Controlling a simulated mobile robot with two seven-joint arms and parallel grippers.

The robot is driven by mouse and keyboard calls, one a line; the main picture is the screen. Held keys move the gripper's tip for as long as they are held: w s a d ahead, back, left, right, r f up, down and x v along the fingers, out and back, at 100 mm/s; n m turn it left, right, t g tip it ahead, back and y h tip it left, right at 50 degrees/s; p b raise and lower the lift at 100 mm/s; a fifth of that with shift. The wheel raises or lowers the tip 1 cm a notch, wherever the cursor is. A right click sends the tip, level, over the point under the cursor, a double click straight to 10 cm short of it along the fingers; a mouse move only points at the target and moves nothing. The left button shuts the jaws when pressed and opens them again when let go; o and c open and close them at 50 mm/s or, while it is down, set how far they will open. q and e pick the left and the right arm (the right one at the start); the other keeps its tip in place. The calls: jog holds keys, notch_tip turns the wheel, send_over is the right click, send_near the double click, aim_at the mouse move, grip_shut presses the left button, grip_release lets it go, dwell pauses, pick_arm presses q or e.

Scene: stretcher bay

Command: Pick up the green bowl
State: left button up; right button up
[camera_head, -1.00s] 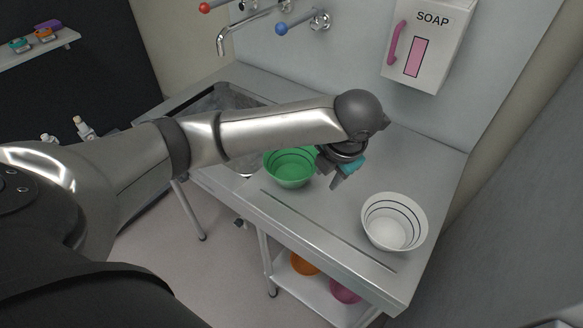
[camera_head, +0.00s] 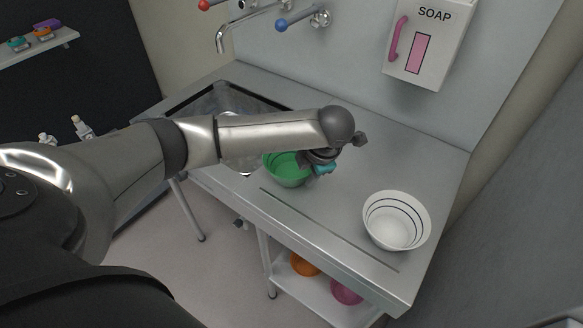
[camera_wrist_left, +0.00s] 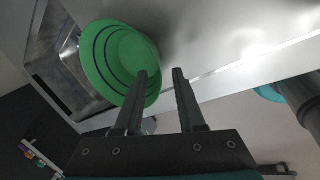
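The green bowl (camera_head: 284,172) sits upright on the steel counter beside the sink, its right part hidden behind my left gripper (camera_head: 318,172). In the left wrist view the green bowl (camera_wrist_left: 112,62) lies at upper left. My left gripper (camera_wrist_left: 160,72) shows there with two fingers spread apart and nothing between them. Its left finger overlaps the bowl's near rim in that view; whether it touches the rim cannot be told. My right gripper is not in view.
A white bowl (camera_head: 396,221) with dark rings stands on the counter (camera_head: 385,160) to the right. The sink (camera_head: 205,100) is at left. A soap dispenser (camera_head: 428,45) and taps (camera_head: 290,24) are on the wall. An orange bowl (camera_head: 304,264) and a pink bowl (camera_head: 346,291) are on the lower shelf.

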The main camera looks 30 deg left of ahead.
aim_at(302, 179)
pick_arm(q)
jog(key=b+x, duration=0.1)
jog(key=x, duration=0.4)
jog(key=shift+s+a, duration=0.1)
grip_shut()
jog(key=shift+r, duration=0.1)
dwell(1.1)
